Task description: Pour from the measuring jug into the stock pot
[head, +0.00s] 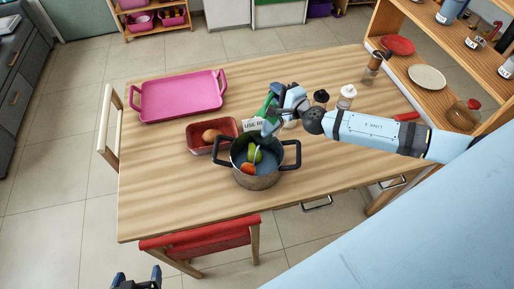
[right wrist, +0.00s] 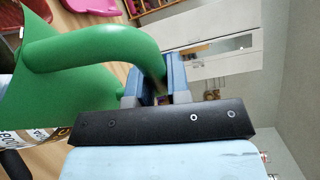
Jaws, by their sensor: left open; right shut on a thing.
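The stock pot (head: 260,182) is dark grey with two side handles and stands on the wooden table. A green round item (head: 254,153) and an orange-red item (head: 247,168) show inside it. The green measuring jug (head: 266,104) is above the table, just behind the pot's far rim. My right gripper (head: 275,112) is shut on the jug's handle. In the right wrist view, the green handle (right wrist: 100,45) runs between its fingers (right wrist: 155,90). The jug's contents and exact tilt are hidden. My left gripper (head: 137,279) is open and empty at the bottom edge, away from the table.
A red tray (head: 198,146) with a brown item sits left of the pot. A white "USE BY" label (head: 252,125) shows behind the pot. A pink tray (head: 180,97) lies farther back. Bottles and shakers (head: 347,97) stand behind my right arm. The table's left front is clear.

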